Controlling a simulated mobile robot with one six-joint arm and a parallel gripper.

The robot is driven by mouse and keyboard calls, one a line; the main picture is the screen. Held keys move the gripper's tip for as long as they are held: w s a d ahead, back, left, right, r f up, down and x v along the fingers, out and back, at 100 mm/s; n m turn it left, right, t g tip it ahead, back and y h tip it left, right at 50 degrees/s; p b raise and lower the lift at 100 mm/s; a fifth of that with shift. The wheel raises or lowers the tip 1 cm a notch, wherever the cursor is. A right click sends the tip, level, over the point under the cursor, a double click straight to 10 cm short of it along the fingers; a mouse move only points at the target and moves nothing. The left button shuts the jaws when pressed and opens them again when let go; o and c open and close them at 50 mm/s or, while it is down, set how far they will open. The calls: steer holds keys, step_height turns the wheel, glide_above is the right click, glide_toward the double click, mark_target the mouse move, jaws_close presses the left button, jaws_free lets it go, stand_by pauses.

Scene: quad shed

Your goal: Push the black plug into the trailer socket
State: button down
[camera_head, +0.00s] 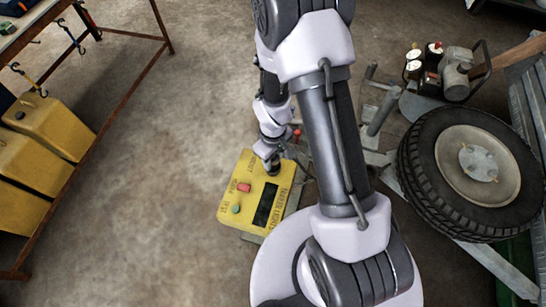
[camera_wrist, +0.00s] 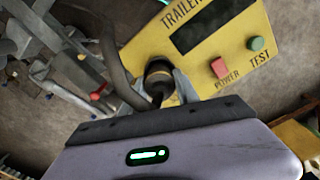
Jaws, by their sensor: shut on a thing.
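The yellow trailer tester box (camera_head: 255,198) stands low over the floor, with a dark display, a red power switch and a green test button. It also fills the top of the wrist view (camera_wrist: 212,72). The black plug (camera_wrist: 159,70), with a thick dark cable, is at the box's lettered face near its edge. My gripper (camera_head: 271,163) is over that end of the box, and in the wrist view (camera_wrist: 160,88) it is shut on the plug. The socket is hidden behind the plug and gripper. I cannot tell how deep the plug sits.
A large tyre (camera_head: 425,170) lies on the trailer frame at the right. A red-handled lever (camera_wrist: 99,91) is beside the cable. Yellow canisters (camera_head: 45,125) stand under a workbench (camera_head: 95,110) at the left. The concrete floor between is clear.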

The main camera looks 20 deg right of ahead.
steer(key=shift+f, duration=0.4)
steer(key=c, duration=0.8)
jaws_free()
steer(key=shift+c, duration=0.2)
steer(key=shift+o, duration=0.5)
steer(key=o, duration=0.4)
steer(key=shift+r+p, duration=3.3)
steer(key=shift+r, duration=1.25)
